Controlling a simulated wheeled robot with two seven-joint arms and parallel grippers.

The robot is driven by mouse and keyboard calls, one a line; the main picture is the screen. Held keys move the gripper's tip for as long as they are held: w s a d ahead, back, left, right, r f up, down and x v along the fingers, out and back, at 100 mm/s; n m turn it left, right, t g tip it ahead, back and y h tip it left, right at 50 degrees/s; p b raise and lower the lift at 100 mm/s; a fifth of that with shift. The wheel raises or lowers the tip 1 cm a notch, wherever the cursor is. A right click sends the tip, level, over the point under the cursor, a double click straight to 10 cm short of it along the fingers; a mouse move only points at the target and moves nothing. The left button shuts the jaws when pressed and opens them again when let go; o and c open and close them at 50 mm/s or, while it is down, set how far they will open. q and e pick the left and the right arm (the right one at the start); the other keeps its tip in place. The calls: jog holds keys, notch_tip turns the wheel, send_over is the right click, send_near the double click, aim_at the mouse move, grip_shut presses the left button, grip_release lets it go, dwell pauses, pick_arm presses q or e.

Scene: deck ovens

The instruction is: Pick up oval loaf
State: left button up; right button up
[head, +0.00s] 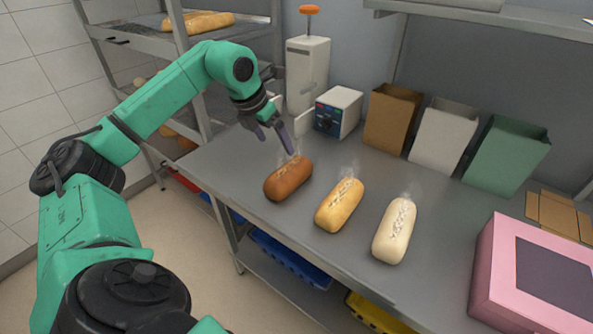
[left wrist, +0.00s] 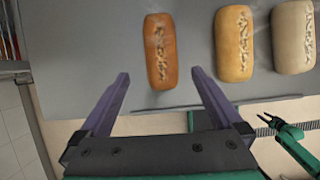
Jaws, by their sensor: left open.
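Three elongated loaves lie in a row on the grey steel table, and each could pass as oval. The brown loaf (head: 288,180) is at the left, the golden loaf (head: 339,206) in the middle, the pale loaf (head: 394,231) at the right. My left gripper (head: 278,146) is open and empty, above and just behind the brown loaf. In the left wrist view the brown loaf (left wrist: 160,50) lies ahead, between the lines of the open fingers (left wrist: 159,76). Part of my right arm (left wrist: 292,135) seems to show at the lower right there; its jaws are too small to judge.
A white box-shaped device (head: 337,112) and a tall dispenser (head: 307,75) stand behind the loaves. Brown (head: 391,120), white (head: 445,137) and green (head: 508,155) bags stand along the back. A pink box (head: 535,270) is at the right. A rack (head: 150,45) is at the left.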

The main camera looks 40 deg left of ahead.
pick_arm(q)
jog(key=p, duration=0.1)
send_near(287, 169)
jog(key=shift+a+x, duration=0.25)
jog(key=shift+x, duration=0.8)
jog(key=p+x, duration=0.1)
jog(key=x, duration=0.3)
jog(key=p+x, duration=0.2)
jog(key=x, duration=0.2)
jog(key=shift+w+d+f, duration=0.1)
jog(key=shift+d+f, duration=0.1)
jog(key=shift+f, duration=0.05)
jog(key=shift+w+f, duration=0.15)
jog(key=shift+f, duration=0.2)
jog(key=shift+r, duration=0.1)
jog(key=c, duration=1.4)
pick_arm(e)
jog(key=r, duration=0.3)
jog(key=s+r, duration=0.1)
jog(key=shift+d+r, duration=0.15)
jog(key=shift+d, duration=0.2)
